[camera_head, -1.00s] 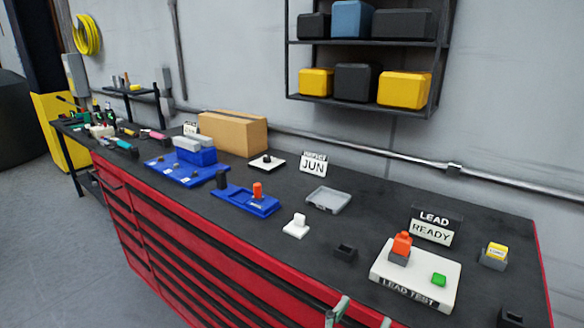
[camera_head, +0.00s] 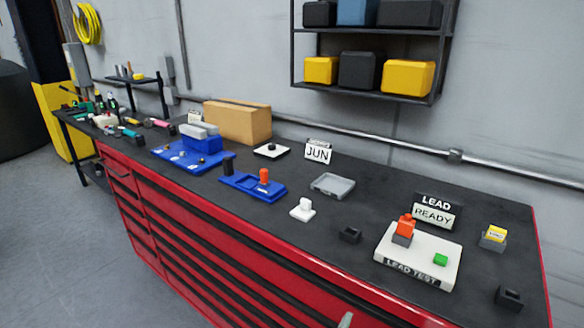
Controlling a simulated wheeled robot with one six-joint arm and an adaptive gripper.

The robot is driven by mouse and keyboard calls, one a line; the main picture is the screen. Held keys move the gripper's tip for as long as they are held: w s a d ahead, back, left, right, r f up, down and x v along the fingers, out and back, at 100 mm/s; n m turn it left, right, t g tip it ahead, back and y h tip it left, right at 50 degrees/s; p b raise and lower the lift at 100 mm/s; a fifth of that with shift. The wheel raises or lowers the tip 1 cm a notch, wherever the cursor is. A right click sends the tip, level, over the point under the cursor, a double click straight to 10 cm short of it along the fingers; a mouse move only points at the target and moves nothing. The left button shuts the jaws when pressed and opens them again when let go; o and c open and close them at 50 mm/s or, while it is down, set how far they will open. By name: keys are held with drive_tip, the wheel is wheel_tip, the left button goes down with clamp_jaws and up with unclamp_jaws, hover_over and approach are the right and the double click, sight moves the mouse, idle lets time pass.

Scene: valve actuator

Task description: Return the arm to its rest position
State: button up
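Only a small pale tip, which looks like part of my gripper (camera_head: 345,320), shows at the bottom edge, in front of the red workbench (camera_head: 230,235). The rest of my gripper and my arm are out of view, so its opening and anything in it cannot be seen. The tip appears apart from the things on the bench top.
The white lead test block (camera_head: 415,256) with orange and green parts stands at the right. Floor at lower left is clear.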

drive_tip(key=s+d+f+m+g+y, duration=0.1)
drive_tip(key=s+d+f+m+y, duration=0.2)
drive_tip(key=s+f+m+y, duration=0.85)
drive_tip(key=s+d+m+h, duration=0.2)
drive_tip(key=s+m+h, duration=0.2)
drive_tip(key=s+m, duration=1.2)
drive_tip(key=s, duration=0.5)
drive_tip(key=shift+s+d+f, duration=0.25)
drive_tip(key=shift+s+f, duration=0.05)
drive_tip(key=shift+f, duration=0.1)
drive_tip(key=shift+h, duration=0.25)
